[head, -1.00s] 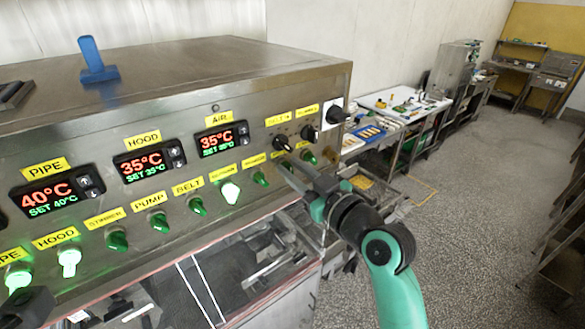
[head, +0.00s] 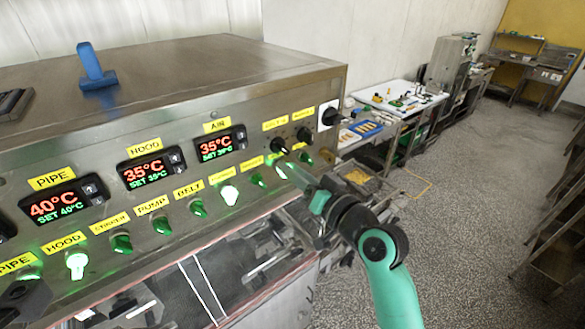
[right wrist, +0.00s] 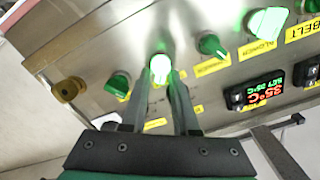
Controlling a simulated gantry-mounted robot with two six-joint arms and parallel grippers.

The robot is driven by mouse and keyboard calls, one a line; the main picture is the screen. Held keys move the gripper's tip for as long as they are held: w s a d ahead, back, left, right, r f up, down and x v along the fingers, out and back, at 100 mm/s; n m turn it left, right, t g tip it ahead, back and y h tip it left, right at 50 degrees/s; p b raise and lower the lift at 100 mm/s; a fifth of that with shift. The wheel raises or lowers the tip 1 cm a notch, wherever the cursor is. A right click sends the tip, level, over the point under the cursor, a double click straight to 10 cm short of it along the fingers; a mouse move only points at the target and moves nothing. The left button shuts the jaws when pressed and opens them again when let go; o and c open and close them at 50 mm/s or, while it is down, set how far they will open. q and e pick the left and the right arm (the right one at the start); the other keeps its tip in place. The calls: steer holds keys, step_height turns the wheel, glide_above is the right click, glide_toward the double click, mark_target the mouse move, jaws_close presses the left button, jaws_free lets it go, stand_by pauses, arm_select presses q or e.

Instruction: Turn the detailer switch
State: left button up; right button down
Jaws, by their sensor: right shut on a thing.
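The control panel (head: 165,215) carries a lower row of green switches with yellow labels. My right gripper (head: 286,172) is shut on a green switch (right wrist: 160,67) near the right end of that row. In the right wrist view this switch glows bright between my two fingers (right wrist: 161,80). Its label is too blurred or hidden to read. An unlit green switch (right wrist: 211,45) is on one side of it and another unlit switch (right wrist: 118,84) on the other. A dark part at the bottom left (head: 25,298) looks like my left gripper; its jaws cannot be made out.
A lit switch (head: 229,194) stands two places left of the held one. Black knobs (head: 280,146) sit just above my right gripper, and a larger black rotary switch (head: 329,116) is at the panel's right end. Temperature displays (head: 152,166) line the panel. Open floor lies to the right.

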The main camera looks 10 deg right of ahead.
stand_by(0.4)
steer(key=c, duration=0.9)
jaws_free()
steer(key=p+v, duration=0.5)
steer(key=v, duration=0.6)
steer(key=shift+s+d+f, duration=0.1)
steer(key=shift+s+d, duration=0.05)
steer(key=shift+s, duration=0.15)
